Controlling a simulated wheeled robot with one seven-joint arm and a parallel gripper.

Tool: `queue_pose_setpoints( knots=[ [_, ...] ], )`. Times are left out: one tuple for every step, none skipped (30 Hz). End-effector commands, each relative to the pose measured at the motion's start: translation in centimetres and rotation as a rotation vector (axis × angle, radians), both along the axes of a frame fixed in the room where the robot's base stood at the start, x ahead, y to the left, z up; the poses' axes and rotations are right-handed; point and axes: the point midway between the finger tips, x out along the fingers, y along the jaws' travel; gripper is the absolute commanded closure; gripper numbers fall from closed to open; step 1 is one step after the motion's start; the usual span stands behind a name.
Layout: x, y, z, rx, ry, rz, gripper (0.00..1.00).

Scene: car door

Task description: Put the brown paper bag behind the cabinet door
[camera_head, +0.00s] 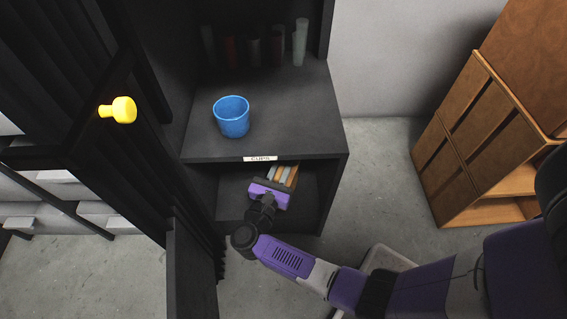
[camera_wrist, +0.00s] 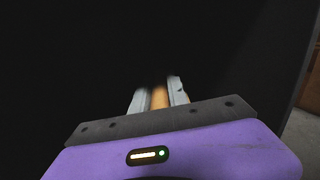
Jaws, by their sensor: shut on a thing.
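My gripper (camera_head: 282,176) reaches into the lower compartment of the black cabinet (camera_head: 260,157). Its fingers are shut on a narrow brown-orange thing, seemingly the brown paper bag (camera_head: 285,172). In the wrist view the bag (camera_wrist: 158,98) shows as a thin strip between the two grey fingers of my gripper (camera_wrist: 158,100); most of it is hidden. A black lower cabinet door (camera_head: 190,265) stands open at the front left, beside my arm. I cannot tell whether the bag touches the compartment floor.
A blue cup (camera_head: 232,116) stands on the shelf above, over a "CUPS" label (camera_head: 260,158). Several dark cups and a pale one (camera_head: 299,42) stand farther back. A yellow knob (camera_head: 118,110) is on dark panelling at left. A brown wooden cabinet (camera_head: 480,135) stands right.

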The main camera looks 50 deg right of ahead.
Motion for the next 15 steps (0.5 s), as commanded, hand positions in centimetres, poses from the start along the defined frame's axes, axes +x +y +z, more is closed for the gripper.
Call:
queue_pose_setpoints(
  knots=[
    [0.01, 0.0, -0.02, 0.0, 0.0, 0.0, 1.0],
    [0.01, 0.0, -0.05, 0.0, 0.0, 0.0, 1.0],
    [0.01, 0.0, -0.1, 0.0, 0.0, 0.0, 1.0],
    [0.01, 0.0, -0.15, 0.0, 0.0, 0.0, 1.0],
    [0.01, 0.0, -0.2, 0.0, 0.0, 0.0, 1.0],
    [0.01, 0.0, -0.28, 0.0, 0.0, 0.0, 1.0],
    [0.01, 0.0, -0.34, 0.0, 0.0, 0.0, 1.0],
    [0.01, 0.0, -0.4, 0.0, 0.0, 0.0, 1.0],
    [0.01, 0.0, -0.47, 0.0, 0.0, 0.0, 1.0],
    [0.01, -0.01, -0.52, 0.0, 0.0, 0.0, 1.0],
    [0.0, -0.01, -0.57, 0.0, 0.0, 0.0, 1.0],
    [0.0, -0.01, -0.64, 0.0, 0.0, 0.0, 1.0],
    [0.0, -0.01, -0.69, 0.0, 0.0, 0.0, 1.0],
    [0.0, -0.01, -0.74, 0.0, 0.0, 0.0, 1.0],
    [0.0, -0.01, -0.81, 0.0, 0.0, 0.0, 1.0]
  ],
)
